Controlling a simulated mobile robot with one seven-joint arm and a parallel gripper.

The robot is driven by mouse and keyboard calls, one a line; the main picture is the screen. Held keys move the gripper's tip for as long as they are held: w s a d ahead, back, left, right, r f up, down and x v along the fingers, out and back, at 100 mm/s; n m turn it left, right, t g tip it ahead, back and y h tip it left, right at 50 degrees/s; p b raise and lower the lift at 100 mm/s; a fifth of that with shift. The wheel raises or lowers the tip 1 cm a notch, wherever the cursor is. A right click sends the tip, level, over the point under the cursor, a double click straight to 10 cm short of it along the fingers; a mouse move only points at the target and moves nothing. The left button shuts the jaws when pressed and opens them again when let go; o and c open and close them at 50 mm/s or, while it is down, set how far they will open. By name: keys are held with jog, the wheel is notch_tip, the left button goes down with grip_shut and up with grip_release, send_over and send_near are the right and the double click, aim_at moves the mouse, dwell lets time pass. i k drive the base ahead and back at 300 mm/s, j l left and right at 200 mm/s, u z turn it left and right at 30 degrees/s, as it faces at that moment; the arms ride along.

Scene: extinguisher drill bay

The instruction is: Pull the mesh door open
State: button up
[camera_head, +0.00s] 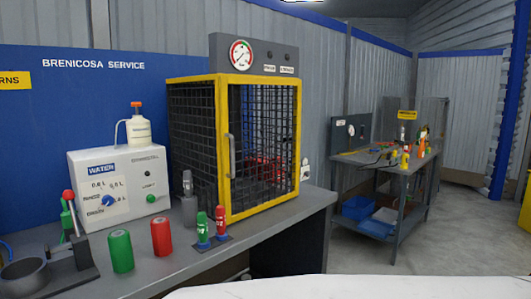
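The mesh door (262,122) is the yellow-framed front of a dark mesh cage (192,125) on the grey workbench. It looks shut, flush with the cage front. A grey vertical handle (232,155) is on the door's left side. Through the mesh I see something red inside the cage, too obscured to name. My gripper is not in view.
A gauge panel (242,54) tops the cage. Red (161,237) and green (120,251) cylinders and a WATER box (120,185) are left. Another table (400,165) stands right.

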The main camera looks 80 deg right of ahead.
aim_at(224, 81)
jog(key=z, duration=2.4)
jog(key=i+j+z, duration=0.15)
jog(key=z, duration=0.25)
jog(key=i+j+z, duration=0.15)
jog(key=j+z, duration=0.2)
jog(key=i+j+z, duration=0.1)
jog(key=j+z, duration=0.15)
jog(key=z, duration=0.15)
